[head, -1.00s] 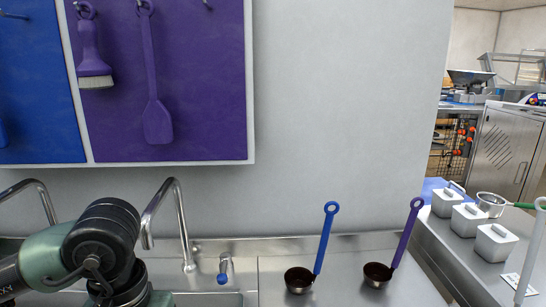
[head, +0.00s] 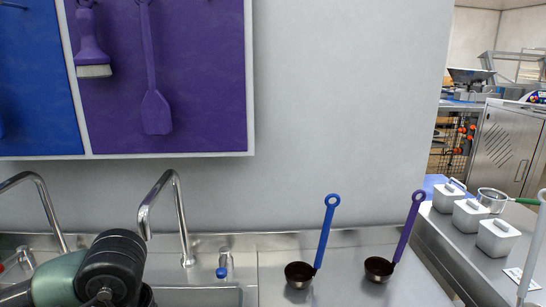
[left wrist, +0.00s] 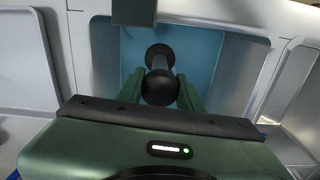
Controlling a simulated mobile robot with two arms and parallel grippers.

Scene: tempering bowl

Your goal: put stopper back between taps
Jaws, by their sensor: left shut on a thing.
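The stopper (left wrist: 160,88) is a black piece with rounded ends and a thinner neck, seen in the left wrist view. My left gripper (left wrist: 161,77) is shut on it, with green fingers on either side, above a basin with a light blue bottom (left wrist: 205,55). Two steel taps stand behind the sink in the head view, a left tap (head: 46,205) and a right tap (head: 181,215). My left arm covers part of the sink in front of them; its gripper and the stopper cannot be seen there. My right gripper is not in view.
A blue-topped valve (head: 222,270) stands right of the right tap, and a red-tipped one (head: 4,267) is at the left edge. A blue-handled ladle (head: 300,275) and a purple-handled ladle (head: 379,268) rest on the steel counter (head: 350,240). A wall panel (head: 200,90) holds purple tools.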

